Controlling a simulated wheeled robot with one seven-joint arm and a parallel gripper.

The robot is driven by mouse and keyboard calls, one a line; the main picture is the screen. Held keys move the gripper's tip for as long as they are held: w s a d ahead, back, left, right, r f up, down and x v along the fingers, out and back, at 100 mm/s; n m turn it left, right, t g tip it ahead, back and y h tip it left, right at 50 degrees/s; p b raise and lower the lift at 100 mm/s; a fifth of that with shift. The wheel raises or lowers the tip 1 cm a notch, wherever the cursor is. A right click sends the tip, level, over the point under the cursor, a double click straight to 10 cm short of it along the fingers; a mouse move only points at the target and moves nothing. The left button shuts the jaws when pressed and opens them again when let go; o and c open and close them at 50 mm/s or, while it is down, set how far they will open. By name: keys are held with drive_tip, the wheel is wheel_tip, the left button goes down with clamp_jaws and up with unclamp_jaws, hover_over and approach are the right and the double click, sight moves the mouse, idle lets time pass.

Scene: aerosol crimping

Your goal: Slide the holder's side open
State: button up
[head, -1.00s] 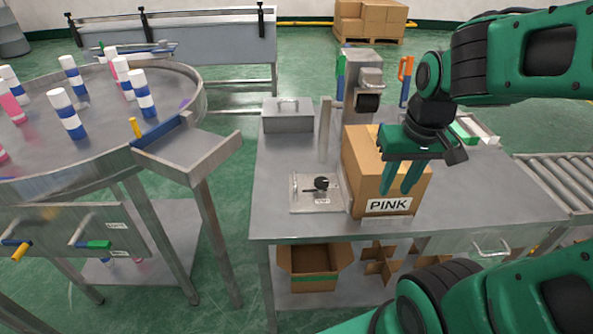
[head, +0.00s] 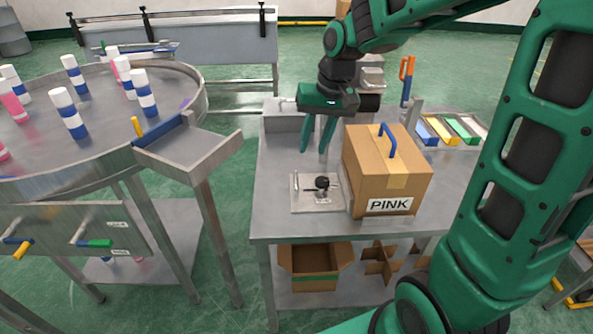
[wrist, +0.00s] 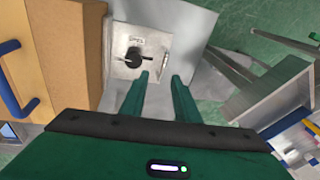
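The holder (head: 306,203) is a small pale metal plate fixture with a black knob (head: 322,184) and a small label, near the table's front left. In the wrist view, the holder (wrist: 155,45) lies beyond my fingertips, with its black knob (wrist: 134,57) just left of them. My gripper (head: 314,151) points down above and slightly behind the holder, apart from it. Its two green fingers are spread with nothing between them, as the wrist view of my gripper (wrist: 160,78) also shows. I cannot tell whether the holder's side is open.
A cardboard box (head: 375,180) marked PINK, with a blue handle (head: 387,140), stands close right of the holder. A metal post stands behind the holder. A metal chute (head: 190,150) and a round table (head: 110,130) with several cans are left. Coloured bins (head: 450,130) sit at the back right.

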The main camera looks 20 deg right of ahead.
drive_tip(key=m+g, duration=0.1)
approach(296, 176)
drive_tip(key=f, duration=0.5)
drive_tip(key=a+f, duration=0.1)
drive_tip(key=f, duration=0.1)
drive_tip(key=shift+w+f, duration=0.25)
drive_tip(key=shift+w, duration=0.1)
clamp_jaws()
